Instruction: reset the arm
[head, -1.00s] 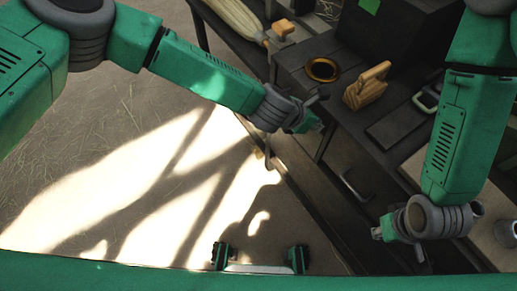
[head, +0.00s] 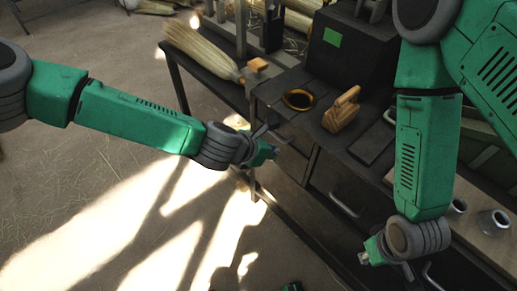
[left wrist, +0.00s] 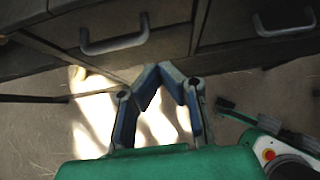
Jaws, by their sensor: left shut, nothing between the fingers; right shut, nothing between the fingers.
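My left gripper (head: 270,152) reaches in from the left in the head view, beside the front of the dark workbench (head: 300,143). In the left wrist view its fingers (left wrist: 161,70) come together and are shut with nothing between them, with the drawer fronts just beyond. My right gripper (head: 368,256) hangs low at the right in front of the bench drawers. It is small in the head view and is shut and empty.
On the bench are a round dark dish with a brassy rim (head: 299,99), a wooden block tool (head: 342,110) and a black box with a green patch (head: 350,45). A straw broom head (head: 203,50) lies at the bench's left end. Drawer handles (left wrist: 115,40) stick out.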

